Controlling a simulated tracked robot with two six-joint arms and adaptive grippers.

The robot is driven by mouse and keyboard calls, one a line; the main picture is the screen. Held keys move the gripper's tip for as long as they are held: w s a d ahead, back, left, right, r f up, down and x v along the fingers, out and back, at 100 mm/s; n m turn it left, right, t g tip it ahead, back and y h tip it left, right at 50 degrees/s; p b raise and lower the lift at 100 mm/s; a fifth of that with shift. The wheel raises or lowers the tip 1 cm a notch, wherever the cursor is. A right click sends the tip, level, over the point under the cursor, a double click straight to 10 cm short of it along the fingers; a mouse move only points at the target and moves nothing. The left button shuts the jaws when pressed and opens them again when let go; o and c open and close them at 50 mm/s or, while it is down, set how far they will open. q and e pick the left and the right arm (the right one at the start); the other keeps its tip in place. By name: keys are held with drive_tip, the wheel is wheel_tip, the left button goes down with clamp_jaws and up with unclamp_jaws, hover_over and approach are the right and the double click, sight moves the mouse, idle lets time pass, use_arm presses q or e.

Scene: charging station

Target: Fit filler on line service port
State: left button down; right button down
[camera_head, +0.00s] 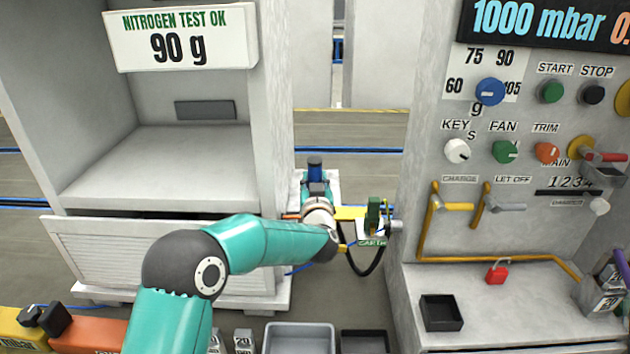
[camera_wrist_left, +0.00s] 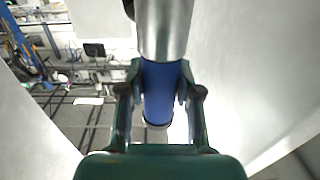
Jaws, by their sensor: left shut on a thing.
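My left gripper (camera_head: 317,185) reaches into the gap between the two cabinets, with its teal arm coming from the lower left. In the left wrist view its two fingers (camera_wrist_left: 160,98) are shut around the blue grip of a cylindrical tool, probably the filler (camera_wrist_left: 159,80). The tool has a silver metal section above the blue grip. In the head view a dark blue cylinder end (camera_head: 315,163) stands up at the gripper. I cannot make out the line service port or any contact with it. My right gripper is not in view.
Beside the gripper is a green fitting (camera_head: 374,215) with an EARTH label and a black hose, close to the right cabinet. The control panel (camera_head: 520,150) has knobs and levers. A grey tray (camera_head: 300,328) stands in front. White walls flank the wrist view.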

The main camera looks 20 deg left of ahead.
use_arm(q)
drive_tip(key=shift+f+b, duration=0.4)
drive_tip(key=shift+f, duration=0.15)
drive_tip(key=c, duration=0.7)
unclamp_jaws()
drive_tip(key=shift+f, duration=0.1)
drive_tip(key=v, duration=1.2)
